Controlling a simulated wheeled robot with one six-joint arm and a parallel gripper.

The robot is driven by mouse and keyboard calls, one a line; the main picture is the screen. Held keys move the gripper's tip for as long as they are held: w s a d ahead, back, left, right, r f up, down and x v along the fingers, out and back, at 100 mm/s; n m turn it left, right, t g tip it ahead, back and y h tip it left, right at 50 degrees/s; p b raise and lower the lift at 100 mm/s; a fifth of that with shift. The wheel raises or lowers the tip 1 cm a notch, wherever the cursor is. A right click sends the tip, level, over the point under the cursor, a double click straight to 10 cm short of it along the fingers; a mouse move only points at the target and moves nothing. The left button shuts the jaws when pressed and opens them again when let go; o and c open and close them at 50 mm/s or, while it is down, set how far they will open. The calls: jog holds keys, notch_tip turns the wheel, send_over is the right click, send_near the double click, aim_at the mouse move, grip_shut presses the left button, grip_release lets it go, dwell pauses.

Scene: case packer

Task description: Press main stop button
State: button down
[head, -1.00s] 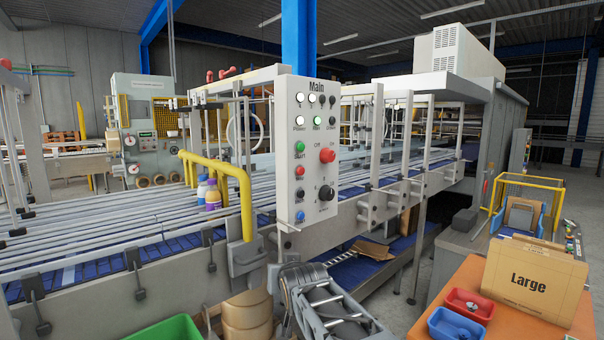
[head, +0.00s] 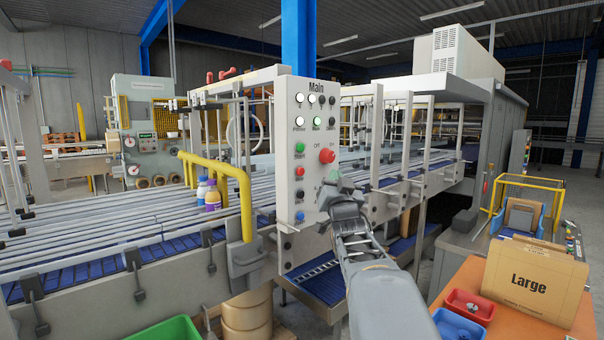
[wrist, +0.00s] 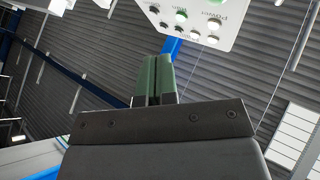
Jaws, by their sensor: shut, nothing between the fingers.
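The white control panel headed "Main" (head: 312,225) stands upright at the conveyor's side in the head view. Its left column has a green button (head: 299,147), a small red button (head: 299,171), a black one (head: 299,194) and a blue one (head: 299,216). A larger red button (head: 327,155) sits to the right; small labels are too blurred to read surely. My gripper (head: 334,176), with green fingertips, is shut and empty just below the large red button, covering the black selector knob. Contact cannot be told. In the wrist view the shut fingers (wrist: 157,78) point toward the panel (wrist: 232,38), seen upside down.
Indicator lamps (head: 317,122) line the panel's top. A yellow pipe rail (head: 222,165) and bottles (head: 209,193) are to the left. A "Large" carton (head: 530,280) and red bin (head: 468,305) sit on an orange table at lower right.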

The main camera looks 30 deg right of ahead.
aim_at(301, 171)
jog(key=w+a+p, duration=0.1)
jog(key=w+p, duration=0.2)
jog(key=w, duration=0.5)
jog(key=shift+w+a+p, duration=0.3)
jog(key=shift+p, duration=0.1)
jog(key=shift+w+f, duration=0.1)
jog(key=shift+w, duration=0.1)
dwell(1.9)
jog(key=shift+w+b, duration=0.25)
jog(key=shift+b, duration=0.05)
jog(key=shift+w+a, duration=0.15)
jog(key=shift+w, duration=0.35)
dwell(0.8)
jog(key=shift+s+b, duration=0.2)
jog(key=shift+b, duration=0.1)
jog(key=shift+s+b, duration=0.7)
